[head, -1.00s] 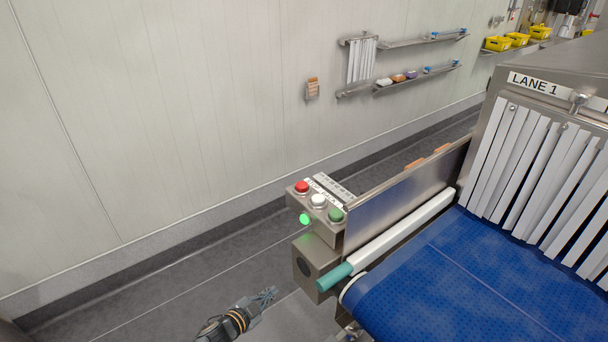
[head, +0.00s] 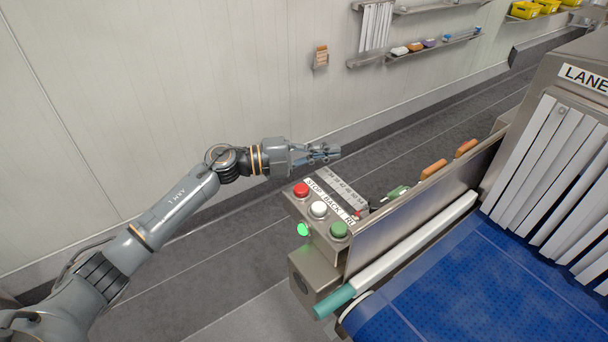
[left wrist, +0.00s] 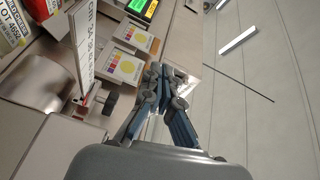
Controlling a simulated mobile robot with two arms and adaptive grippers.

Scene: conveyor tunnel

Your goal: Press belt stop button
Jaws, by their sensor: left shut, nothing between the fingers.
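The control box (head: 318,262) stands at the near left corner of the conveyor. Its sloped top carries a red button (head: 301,190), a white button (head: 319,209) and a green button (head: 339,230), with a label strip behind them that reads "STOP" by the red one. A green lamp (head: 303,230) glows on its front. My left gripper (head: 334,152) is shut and empty, above and behind the red button in the head view, apart from it. In the left wrist view the shut fingers (left wrist: 158,75) show, but the buttons do not. My right gripper is not in view.
The blue belt (head: 470,290) and its metal side wall (head: 410,220) lie right of the box. A white roller with a teal end (head: 333,302) sticks out below. Printed cards (left wrist: 130,68) and a small screen (left wrist: 142,8) show in the left wrist view. Floor left of the box is clear.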

